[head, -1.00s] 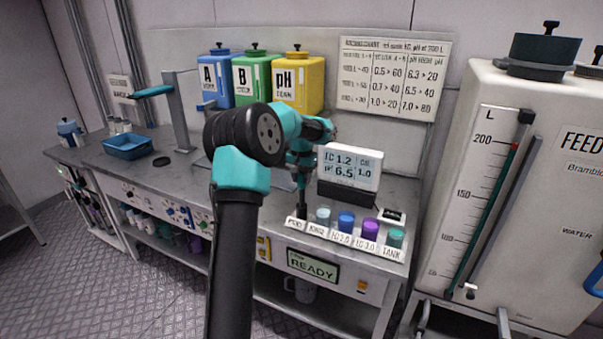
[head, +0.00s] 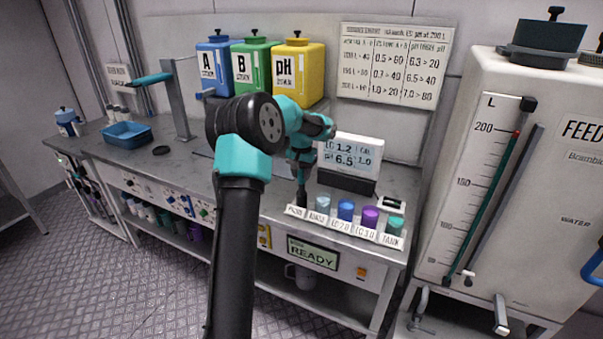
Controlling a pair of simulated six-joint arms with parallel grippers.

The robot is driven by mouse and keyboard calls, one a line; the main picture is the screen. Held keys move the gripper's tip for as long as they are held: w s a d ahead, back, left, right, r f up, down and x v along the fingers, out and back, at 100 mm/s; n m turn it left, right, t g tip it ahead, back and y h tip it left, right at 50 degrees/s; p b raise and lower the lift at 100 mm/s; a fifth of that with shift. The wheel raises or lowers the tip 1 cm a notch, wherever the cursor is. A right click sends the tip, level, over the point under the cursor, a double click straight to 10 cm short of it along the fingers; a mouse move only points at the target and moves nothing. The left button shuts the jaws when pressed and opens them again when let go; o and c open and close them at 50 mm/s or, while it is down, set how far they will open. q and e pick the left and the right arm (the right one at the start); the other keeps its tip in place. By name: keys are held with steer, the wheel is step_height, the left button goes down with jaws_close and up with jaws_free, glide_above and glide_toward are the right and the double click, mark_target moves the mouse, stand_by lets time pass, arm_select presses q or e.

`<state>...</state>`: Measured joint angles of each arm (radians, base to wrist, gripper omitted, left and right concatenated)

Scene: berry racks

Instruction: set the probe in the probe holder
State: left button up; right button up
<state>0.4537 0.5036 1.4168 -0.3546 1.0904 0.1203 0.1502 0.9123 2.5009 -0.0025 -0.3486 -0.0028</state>
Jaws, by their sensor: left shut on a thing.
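My left gripper (head: 301,174) points down over the left end of the row of cups on the bench. It is shut on the probe (head: 301,197), a dark, slim, upright stick. The probe's lower end is at the leftmost place of the row, behind a small white label (head: 296,211) whose lettering is too small to read surely. The probe holder itself is not clearly visible there, and I cannot tell whether the probe's tip is inside it. My right gripper is not in view.
Clear, blue, purple (head: 370,217) and teal (head: 395,225) cups stand to the right. A meter display (head: 351,154) stands close behind. Blue, green and yellow (head: 299,70) canisters stand at the back. A blue tray (head: 127,134) is left; a large white tank (head: 540,190) is right.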

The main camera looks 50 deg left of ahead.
arm_select(q)
steer(key=shift+f, duration=0.25)
stand_by(0.3)
steer(key=o, duration=1)
steer(key=shift+r, duration=0.1)
step_height(320, 180, up, 17)
steer(key=shift+r, duration=0.1)
stand_by(0.9)
